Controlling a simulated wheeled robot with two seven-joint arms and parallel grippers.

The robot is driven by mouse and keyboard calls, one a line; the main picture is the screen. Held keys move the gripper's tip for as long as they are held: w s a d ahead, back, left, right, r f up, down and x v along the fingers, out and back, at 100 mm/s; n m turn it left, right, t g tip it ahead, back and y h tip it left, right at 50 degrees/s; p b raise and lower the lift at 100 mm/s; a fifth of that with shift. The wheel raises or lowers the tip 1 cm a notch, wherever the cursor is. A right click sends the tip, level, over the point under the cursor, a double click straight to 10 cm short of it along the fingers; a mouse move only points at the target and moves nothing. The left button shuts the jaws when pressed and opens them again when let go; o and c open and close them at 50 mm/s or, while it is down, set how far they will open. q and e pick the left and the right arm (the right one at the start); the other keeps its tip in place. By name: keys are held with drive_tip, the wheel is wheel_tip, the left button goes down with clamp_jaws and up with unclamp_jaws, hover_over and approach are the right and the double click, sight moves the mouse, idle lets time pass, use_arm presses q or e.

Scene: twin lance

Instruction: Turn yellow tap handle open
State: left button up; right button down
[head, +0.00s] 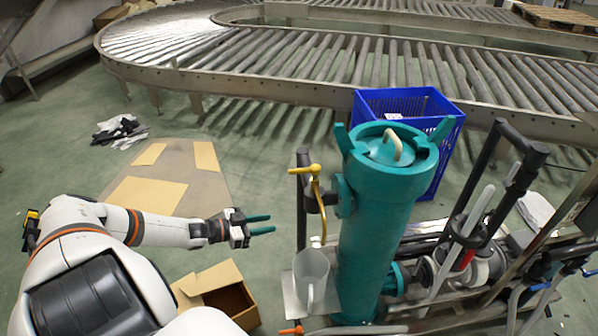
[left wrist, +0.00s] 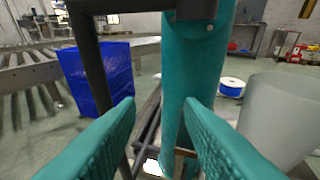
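The yellow tap handle (head: 304,170) is a short bar lying roughly crosswise on top of the tap, left of the tall teal cylinder (head: 375,220). The yellow spout (head: 321,208) curves down below it. A grey mug (head: 311,276) stands under the spout; it also shows at the right in the left wrist view (left wrist: 275,118). My left gripper (head: 273,224) is open and empty, left of the dark tap post (head: 302,210) and lower in the picture than the handle. Its teal fingers (left wrist: 160,135) are spread apart in the left wrist view, where the handle does not show. My right gripper is out of view.
A blue crate (head: 425,102) stands behind the cylinder. An open cardboard box (head: 215,285) is below my left forearm. Pipes and black bars (head: 490,180) crowd the right side. A roller conveyor (head: 330,85) crosses the back. Flat cardboard (head: 180,170) lies on the floor.

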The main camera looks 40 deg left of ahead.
sight(299, 171)
use_arm(q)
wheel_tip(299, 171, up, 19)
drive_tip(key=s+h+b, duration=0.2)
drive_tip(key=h, duration=0.3)
drive_tip(key=shift+m+h, duration=0.3)
drive_tip(key=shift+m, duration=0.1)
drive_tip(key=x, duration=1)
drive_tip(key=shift+w+r+b, duration=0.15)
drive_tip(key=shift+w+b, duration=0.15)
drive_tip(key=shift+w, duration=0.15)
drive_tip(key=shift+w+d, duration=0.3)
drive_tip(key=shift+w, duration=0.05)
clamp_jaws()
